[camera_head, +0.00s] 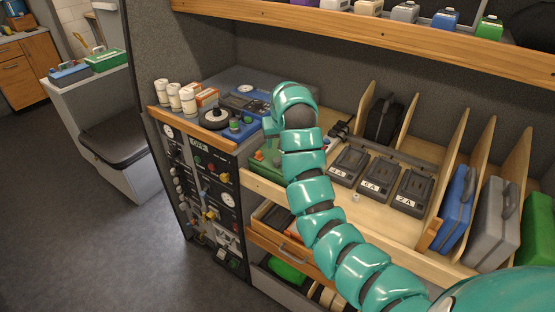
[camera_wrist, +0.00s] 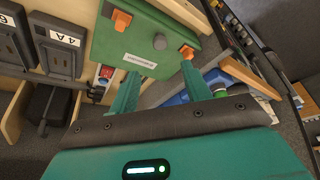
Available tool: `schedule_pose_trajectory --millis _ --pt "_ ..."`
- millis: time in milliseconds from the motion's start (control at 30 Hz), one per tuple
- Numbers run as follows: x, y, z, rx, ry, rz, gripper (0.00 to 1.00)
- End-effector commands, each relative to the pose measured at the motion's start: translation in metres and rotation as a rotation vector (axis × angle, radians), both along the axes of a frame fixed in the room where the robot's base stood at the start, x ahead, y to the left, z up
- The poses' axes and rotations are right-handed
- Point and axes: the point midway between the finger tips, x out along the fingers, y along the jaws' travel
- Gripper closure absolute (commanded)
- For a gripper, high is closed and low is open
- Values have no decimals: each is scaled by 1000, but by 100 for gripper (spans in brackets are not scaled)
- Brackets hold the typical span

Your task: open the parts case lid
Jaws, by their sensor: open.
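The green case (camera_wrist: 130,50) has two orange latches, a dark round knob or handle between them and a white label. It fills the top of the wrist view, and its lid looks shut. In the head view the green case (camera_head: 262,168) is partly hidden behind my arm, left of the chargers. In the head view my arm hides the fingers.
Black chargers (camera_head: 380,180) sit on the wooden shelf right of my arm. Upright blue (camera_head: 455,208) and grey (camera_head: 496,222) cases stand between dividers farther right. A wooden shelf (camera_head: 380,30) runs overhead.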

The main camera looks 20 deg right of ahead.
Motion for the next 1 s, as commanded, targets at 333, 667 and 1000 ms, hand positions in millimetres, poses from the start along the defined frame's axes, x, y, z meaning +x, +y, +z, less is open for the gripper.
schedule_pose_trajectory --millis 333,667,1000 --pt "15 -3 -36 -1 6 -2 52" --pt "34 -4 -81 0 3 1 52" --pt "43 -5 -103 0 1 1 52"
